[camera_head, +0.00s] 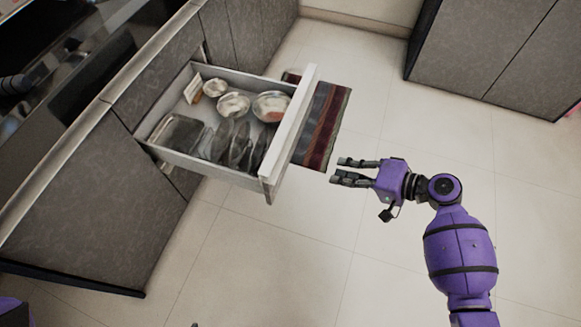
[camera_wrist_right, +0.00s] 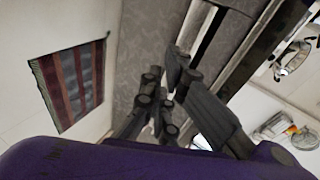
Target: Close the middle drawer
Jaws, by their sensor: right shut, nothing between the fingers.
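The middle drawer (camera_head: 290,130) stands pulled well out from the grey cabinet on the left, its white inner front panel facing up toward me. It holds several metal bowls, dark pans and a tray.
A striped red and dark rug (camera_head: 323,125) lies on the tiled floor behind the drawer front; it also shows in the right wrist view (camera_wrist_right: 72,80). Another grey cabinet (camera_head: 480,45) stands at the upper right. The light floor (camera_head: 270,260) in front is clear.

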